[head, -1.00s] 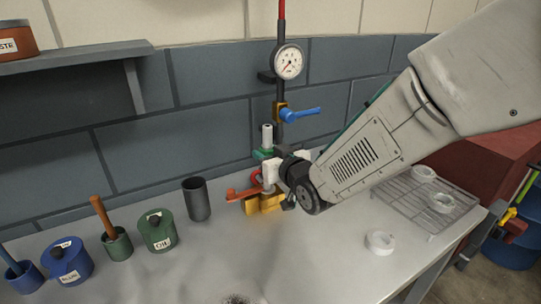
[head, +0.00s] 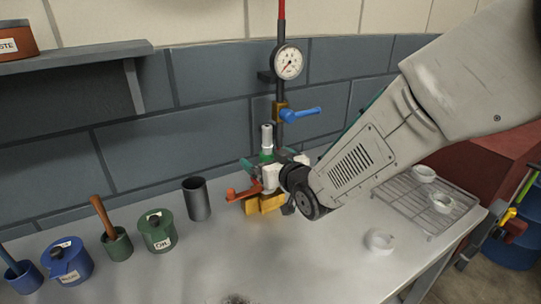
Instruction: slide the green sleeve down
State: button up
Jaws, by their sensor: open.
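The green sleeve (head: 266,157) shows as a green band around an upright post with a pale metal top (head: 266,136), above an orange base (head: 265,203) on the bench. My gripper (head: 257,167) is at the post, with green finger parts spread to either side of it. It is open. My white wrist hides the lower part of the sleeve and post, so I cannot tell whether a finger touches the sleeve.
A red-orange lever (head: 241,193) sticks out left of the base. A pressure gauge (head: 288,62) and blue valve handle (head: 300,114) stand behind. A dark cup (head: 197,199) and green pot (head: 157,230) are left. A wire rack (head: 405,210) is right.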

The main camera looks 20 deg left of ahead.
dwell(0.4)
jog(key=f+v, duration=0.1)
jog(key=v, duration=0.7)
jog(key=shift+s+d, duration=0.3)
jog(key=shift+d, duration=0.1)
jog(key=shift+f, duration=0.15)
dwell(0.3)
